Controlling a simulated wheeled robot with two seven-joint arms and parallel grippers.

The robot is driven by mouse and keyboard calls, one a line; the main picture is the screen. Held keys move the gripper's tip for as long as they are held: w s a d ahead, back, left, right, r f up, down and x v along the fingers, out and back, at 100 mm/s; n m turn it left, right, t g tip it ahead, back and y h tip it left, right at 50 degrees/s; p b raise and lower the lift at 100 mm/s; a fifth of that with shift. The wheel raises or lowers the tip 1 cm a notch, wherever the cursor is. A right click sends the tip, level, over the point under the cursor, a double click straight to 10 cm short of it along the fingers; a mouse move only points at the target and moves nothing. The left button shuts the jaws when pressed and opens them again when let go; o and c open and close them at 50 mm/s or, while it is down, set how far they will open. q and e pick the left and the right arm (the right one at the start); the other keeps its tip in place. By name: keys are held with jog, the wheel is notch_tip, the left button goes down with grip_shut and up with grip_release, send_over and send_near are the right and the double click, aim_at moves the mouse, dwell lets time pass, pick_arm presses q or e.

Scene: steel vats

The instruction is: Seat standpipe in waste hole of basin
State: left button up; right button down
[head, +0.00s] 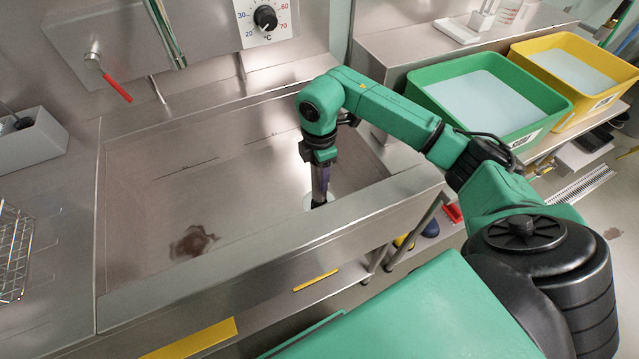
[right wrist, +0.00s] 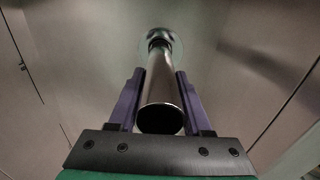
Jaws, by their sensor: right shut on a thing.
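The steel basin (head: 240,256) lies in front of me. My right gripper (head: 319,190) reaches down into its right part in the head view. In the right wrist view the right gripper (right wrist: 160,76) is shut on the standpipe (right wrist: 158,92), a shiny metal tube between its two purple fingers. The pipe's far end meets a pale, shiny ring around the waste hole (right wrist: 172,36) in the basin floor. The pipe looks roughly in line with the hole. I cannot tell whether its end is inside the hole or just above it. My left gripper is out of view.
A red-handled lever (head: 116,88) and a temperature dial (head: 265,18) are on the back panel. A dark stain (head: 193,242) marks the basin floor. A green tub (head: 557,112) and a yellow tub (head: 594,107) stand at right. A wire rack (head: 14,250) is at left.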

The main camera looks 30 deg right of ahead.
notch_tip(320, 180, down, 4)
jog(key=shift+f, duration=0.2)
jog(key=shift+c, duration=1.7)
grip_release()
jog(key=shift+f, duration=0.1)
jog(key=shift+r, duration=0.25)
notch_tip(320, 180, up, 12)
jog(key=shift+f+b, duration=0.1)
jog(key=shift+b, duration=0.55)
